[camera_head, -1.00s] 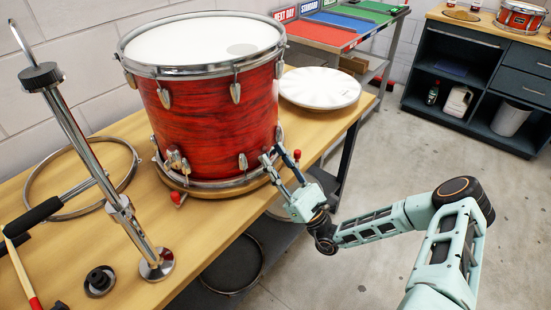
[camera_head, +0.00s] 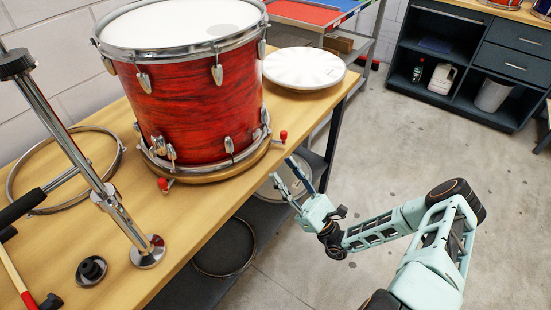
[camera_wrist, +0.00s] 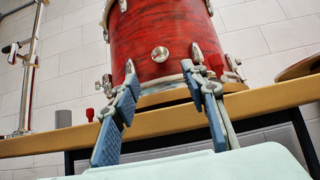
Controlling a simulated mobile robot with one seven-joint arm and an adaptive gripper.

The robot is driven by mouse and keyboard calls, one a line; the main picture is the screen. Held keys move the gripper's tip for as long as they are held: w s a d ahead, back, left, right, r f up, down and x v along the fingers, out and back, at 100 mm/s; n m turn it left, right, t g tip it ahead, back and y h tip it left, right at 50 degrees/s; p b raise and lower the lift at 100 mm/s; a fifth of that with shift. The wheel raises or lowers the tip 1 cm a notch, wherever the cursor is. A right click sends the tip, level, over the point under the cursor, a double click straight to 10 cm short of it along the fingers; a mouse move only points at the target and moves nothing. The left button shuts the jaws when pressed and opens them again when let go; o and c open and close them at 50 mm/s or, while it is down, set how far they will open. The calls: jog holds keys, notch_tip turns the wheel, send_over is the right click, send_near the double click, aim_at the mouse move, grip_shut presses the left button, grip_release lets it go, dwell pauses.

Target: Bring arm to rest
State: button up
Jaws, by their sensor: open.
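My gripper (camera_head: 291,179) is open and empty, off the front edge of the workbench (camera_head: 194,234), beside the red drum. In the wrist view my gripper's two fingers (camera_wrist: 160,88) stand apart, with the drum (camera_wrist: 158,32) and the bench edge behind the gap. The red drum (camera_head: 205,110) stands upright on a round wooden base with red-knobbed clamps (camera_head: 283,136). My fingers appear clear of the drum. My arm stretches from the lower right over the floor.
A white round drumhead (camera_head: 304,68) lies on the bench right of the drum. A chrome stand (camera_head: 100,185), a hoop (camera_head: 35,180) and a black knob (camera_head: 91,270) are at left. A dark cabinet (camera_head: 470,70) stands at the back. The floor (camera_head: 400,150) between is clear.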

jog(key=shift+s+d+f, duration=0.25)
jog(key=shift+d+f, duration=0.05)
jog(key=shift+f, duration=0.05)
jog(key=shift+a, duration=0.1)
